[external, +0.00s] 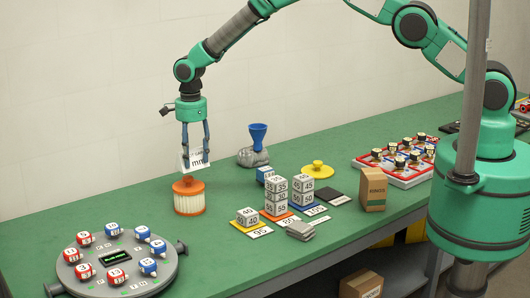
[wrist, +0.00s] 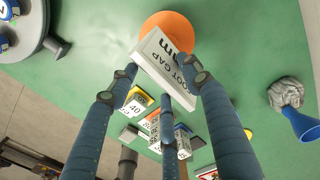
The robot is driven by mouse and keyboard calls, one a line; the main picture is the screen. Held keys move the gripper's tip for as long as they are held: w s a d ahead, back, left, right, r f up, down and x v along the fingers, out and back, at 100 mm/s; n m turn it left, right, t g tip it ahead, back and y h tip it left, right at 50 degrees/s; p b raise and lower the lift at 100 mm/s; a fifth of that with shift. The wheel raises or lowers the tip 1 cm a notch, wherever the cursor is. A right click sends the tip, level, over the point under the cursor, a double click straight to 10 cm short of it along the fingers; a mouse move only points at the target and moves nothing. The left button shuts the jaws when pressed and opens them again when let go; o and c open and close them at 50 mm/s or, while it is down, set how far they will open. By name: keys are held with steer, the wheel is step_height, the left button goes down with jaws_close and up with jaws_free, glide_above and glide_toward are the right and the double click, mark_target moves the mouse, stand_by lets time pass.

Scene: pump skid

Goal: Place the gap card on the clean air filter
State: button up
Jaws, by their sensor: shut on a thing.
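The gap card (external: 197,160) is a white card with black print, including "mm". My gripper (external: 193,152) is shut on it and holds it roughly upright. In the wrist view the card (wrist: 162,50) reads "OOT GAP" between the blue fingers (wrist: 160,75). The air filter (external: 189,204) is a pale pleated cylinder with orange ends and an orange-brown knob on top. It stands on the green bench directly below the card. The card seems just above the knob; I cannot tell whether they touch. In the wrist view the filter's orange top (wrist: 180,24) is partly hidden by the card.
A round grey dial stand (external: 118,270) with red and blue cubes is at front left. Stacked number cubes (external: 276,194) stand to the right. A blue funnel (external: 258,135) on a grey lump is behind. A cardboard box (external: 373,189) stands farther right. Bench left of the filter is clear.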

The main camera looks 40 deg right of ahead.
steer(key=shift+w+a, duration=0.55)
steer(key=shift+w, duration=0.35)
steer(key=shift+f, duration=0.1)
steer(key=shift+f+p, duration=0.55)
steer(key=shift+f, duration=1.15)
steer(key=shift+c, duration=0.2)
steer(key=shift+f, duration=0.1)
steer(key=o, duration=1)
steer(key=shift+r+b, duration=0.95)
steer(key=shift+r, duration=5.15)
